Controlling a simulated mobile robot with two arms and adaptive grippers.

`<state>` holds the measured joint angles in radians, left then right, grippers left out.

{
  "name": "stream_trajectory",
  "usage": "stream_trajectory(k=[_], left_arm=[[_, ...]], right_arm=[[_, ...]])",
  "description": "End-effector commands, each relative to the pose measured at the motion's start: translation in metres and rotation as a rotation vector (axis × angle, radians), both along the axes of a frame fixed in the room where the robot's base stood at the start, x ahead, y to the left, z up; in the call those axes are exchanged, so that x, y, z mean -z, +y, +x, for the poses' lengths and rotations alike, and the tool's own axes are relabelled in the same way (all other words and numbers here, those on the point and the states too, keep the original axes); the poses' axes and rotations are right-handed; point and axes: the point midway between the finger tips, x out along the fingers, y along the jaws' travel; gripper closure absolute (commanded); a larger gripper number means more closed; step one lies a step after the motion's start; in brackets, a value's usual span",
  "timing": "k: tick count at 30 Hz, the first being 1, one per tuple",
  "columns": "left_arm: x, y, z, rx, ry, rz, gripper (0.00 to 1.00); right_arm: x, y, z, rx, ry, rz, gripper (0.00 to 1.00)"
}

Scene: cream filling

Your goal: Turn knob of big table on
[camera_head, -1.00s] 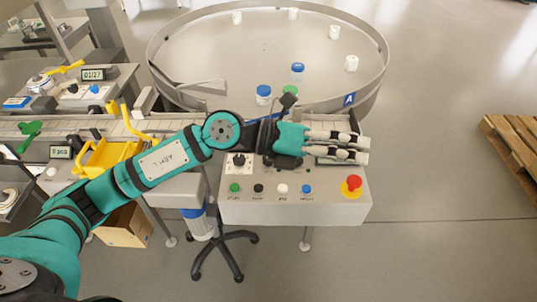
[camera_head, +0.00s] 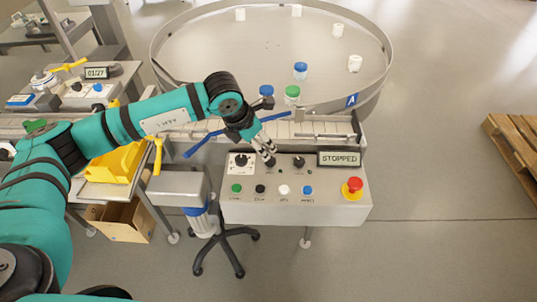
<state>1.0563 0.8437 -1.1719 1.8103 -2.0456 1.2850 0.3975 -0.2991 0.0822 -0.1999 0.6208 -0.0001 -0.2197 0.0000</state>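The control panel of the big round table (camera_head: 230,210) stands at the centre, below the turntable (camera_head: 200,55). A black knob on a white plate (camera_head: 241,160) is at its upper left, and another black knob (camera_head: 299,162) is left of the display. The display (camera_head: 339,159) reads STOPPED. My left gripper (camera_head: 269,158) points down over the panel's upper part, between these two knobs. Its fingertips hide the panel under them, and I cannot tell whether they touch anything or how far apart they are. My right gripper is out of view.
Green, black, white and blue buttons line the panel's front, with a red emergency stop (camera_head: 352,188) at right. A conveyor (camera_head: 325,127) runs behind it.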

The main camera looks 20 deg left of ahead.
Motion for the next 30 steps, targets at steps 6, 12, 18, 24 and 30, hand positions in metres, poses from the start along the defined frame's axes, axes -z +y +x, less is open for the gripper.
stream_trajectory(k=[6,12,18,24,30], left_arm=[[0.043,-0.010,0.015,0.001,0.004,0.000,0.45],[0.073,-0.016,0.026,0.000,0.002,-0.001,0.45],[0.087,-0.018,0.031,0.001,0.001,-0.002,0.45],[0.088,-0.018,0.031,0.002,0.001,-0.001,0.45],[0.088,-0.018,0.031,0.001,0.001,-0.002,0.61]], right_arm=[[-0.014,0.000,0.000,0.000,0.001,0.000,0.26],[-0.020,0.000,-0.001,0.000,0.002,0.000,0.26],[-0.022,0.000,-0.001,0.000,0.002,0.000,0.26],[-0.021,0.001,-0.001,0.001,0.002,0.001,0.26],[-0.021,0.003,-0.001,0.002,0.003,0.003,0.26]])
